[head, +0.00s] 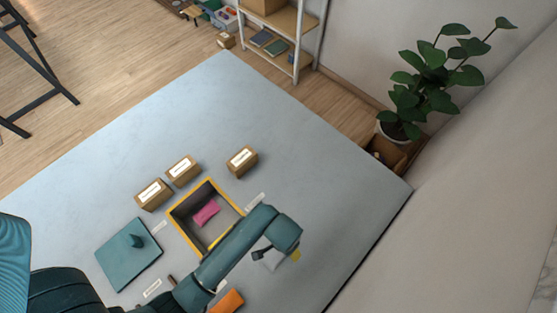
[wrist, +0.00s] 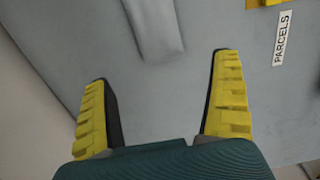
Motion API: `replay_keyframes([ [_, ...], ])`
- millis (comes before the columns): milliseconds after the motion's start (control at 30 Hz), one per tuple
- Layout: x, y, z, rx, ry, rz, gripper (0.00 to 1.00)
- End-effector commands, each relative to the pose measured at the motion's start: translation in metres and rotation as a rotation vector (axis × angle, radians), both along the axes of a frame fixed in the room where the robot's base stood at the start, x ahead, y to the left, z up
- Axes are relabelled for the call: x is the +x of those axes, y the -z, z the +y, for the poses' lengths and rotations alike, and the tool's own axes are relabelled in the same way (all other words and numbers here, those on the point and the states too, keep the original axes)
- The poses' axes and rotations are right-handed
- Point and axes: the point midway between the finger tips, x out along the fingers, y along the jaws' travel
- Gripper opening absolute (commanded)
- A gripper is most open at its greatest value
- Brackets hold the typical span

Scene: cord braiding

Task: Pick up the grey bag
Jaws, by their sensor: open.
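The grey bag (wrist: 154,28) is a pale grey, long flat shape on the grey-blue table at the top middle of the wrist view. Its far end is cut off by the frame edge. It also shows in the head view as a pale patch (head: 271,260) under the end of my arm, partly hidden. My gripper (wrist: 160,68) is open, with its yellow-padded fingers wide apart and nothing between them. The bag's near end lies just ahead of the gap between the fingertips. In the head view a yellow finger of my gripper (head: 295,255) shows beside the bag.
A yellow-rimmed box (head: 176,221) holds a pink bag (head: 206,212). An orange bag (head: 229,301) lies near the bottom. Several brown cartons (head: 242,160) stand behind the box, and a teal lid (head: 116,262) lies left. A "PARCELS" label (wrist: 281,38) is at right. The far table is clear.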

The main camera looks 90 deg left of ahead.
Motion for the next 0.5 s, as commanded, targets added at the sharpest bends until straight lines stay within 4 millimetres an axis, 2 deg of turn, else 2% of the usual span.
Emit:
replay_keyframes([
  [33, -0.001, 0.018, -0.001, -0.003, 0.000, 0.003, 0.94],
  [100, 0.000, 0.033, 0.000, -0.001, 0.000, 0.001, 0.94],
  [200, 0.000, 0.048, 0.000, 0.000, 0.000, 0.000, 0.94],
  [367, 0.000, 0.060, -0.001, 0.001, 0.000, -0.001, 0.94],
  [500, -0.002, 0.084, -0.004, -0.001, 0.001, 0.001, 0.94],
])
